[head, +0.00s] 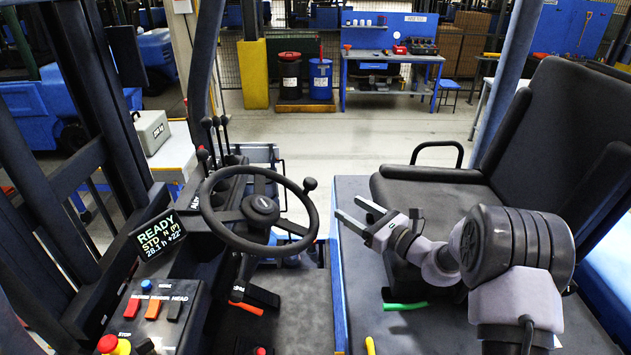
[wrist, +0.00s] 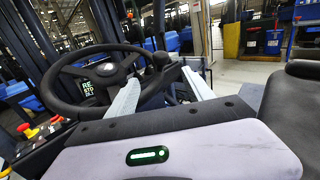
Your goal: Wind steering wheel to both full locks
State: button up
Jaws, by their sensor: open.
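The black steering wheel (head: 261,207) stands on its column at the left of the seat in the head view, its tilted rim and hub in plain sight. A dark round knob (head: 310,184) sits on the rim's right side. My gripper (head: 349,206) is open and empty to the right of the wheel, with a gap between its pale fingertips and the rim. In the wrist view the wheel (wrist: 107,73) is at the upper left, and its knob (wrist: 161,60) shows between my fingers, farther off. The left finger overlaps part of the wheel in that view.
A display (head: 158,234) reading READY stands left of the wheel. Below it is a switch panel (head: 150,308) with a red stop button (head: 113,345). Thin levers (head: 216,135) rise behind the wheel. The black seat (head: 440,197) is at the right, under and beside my arm.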

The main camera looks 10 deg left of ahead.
aim_at(315, 186)
jog(key=p+x, duration=0.1)
jog(key=x, duration=1.3)
jog(key=shift+w+a+p, duration=0.1)
jog(key=shift+p, duration=0.2)
grip_shut()
